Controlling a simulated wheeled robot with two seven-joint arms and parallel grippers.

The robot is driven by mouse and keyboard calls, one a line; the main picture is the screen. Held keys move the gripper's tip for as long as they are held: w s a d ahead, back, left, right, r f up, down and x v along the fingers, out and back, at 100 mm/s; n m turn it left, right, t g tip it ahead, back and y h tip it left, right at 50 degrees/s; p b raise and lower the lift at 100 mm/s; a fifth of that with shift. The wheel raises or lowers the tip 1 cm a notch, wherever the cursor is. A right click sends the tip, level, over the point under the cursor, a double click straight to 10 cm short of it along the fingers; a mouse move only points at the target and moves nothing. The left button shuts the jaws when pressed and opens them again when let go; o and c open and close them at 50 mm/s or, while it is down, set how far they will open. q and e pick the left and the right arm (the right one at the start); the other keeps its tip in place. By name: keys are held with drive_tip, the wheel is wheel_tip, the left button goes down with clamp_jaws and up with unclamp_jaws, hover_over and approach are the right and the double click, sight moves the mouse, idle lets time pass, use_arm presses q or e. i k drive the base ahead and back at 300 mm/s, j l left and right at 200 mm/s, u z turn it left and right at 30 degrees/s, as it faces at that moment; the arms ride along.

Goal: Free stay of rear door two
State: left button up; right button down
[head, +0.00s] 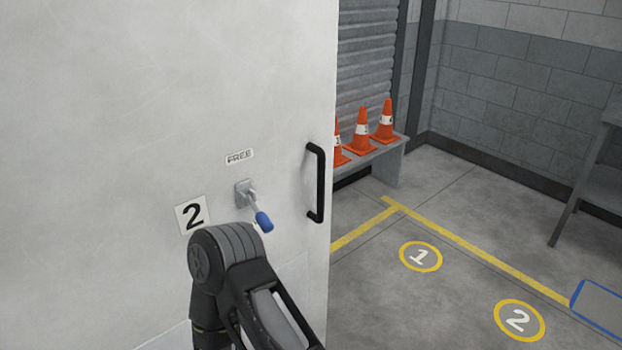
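The pale door (120,90) fills the left half of the head view. It carries a plate with the number 2 (193,214). To the right of the plate is a small metal stay lever (246,192) with a blue grip (264,221), which points down and to the right. A "FREE" label (239,156) is above the lever. A black pull handle (317,182) is near the door's right edge. One of my dark arms shows below the lever and hides part of the door there. Neither gripper's fingertips show.
Orange cones (361,133) stand on a grey bench (388,160) beyond the door. Yellow lines and circles marked 1 (420,257) and 2 (519,320) are on the open floor. A blue-edged panel (598,304) and a grey table (597,160) are at the right.

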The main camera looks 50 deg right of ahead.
sight(262, 219)
drive_tip(key=l, duration=0.6)
drive_tip(key=k+l, duration=0.15)
drive_tip(key=l, duration=1.1)
drive_tip(key=k, duration=0.05)
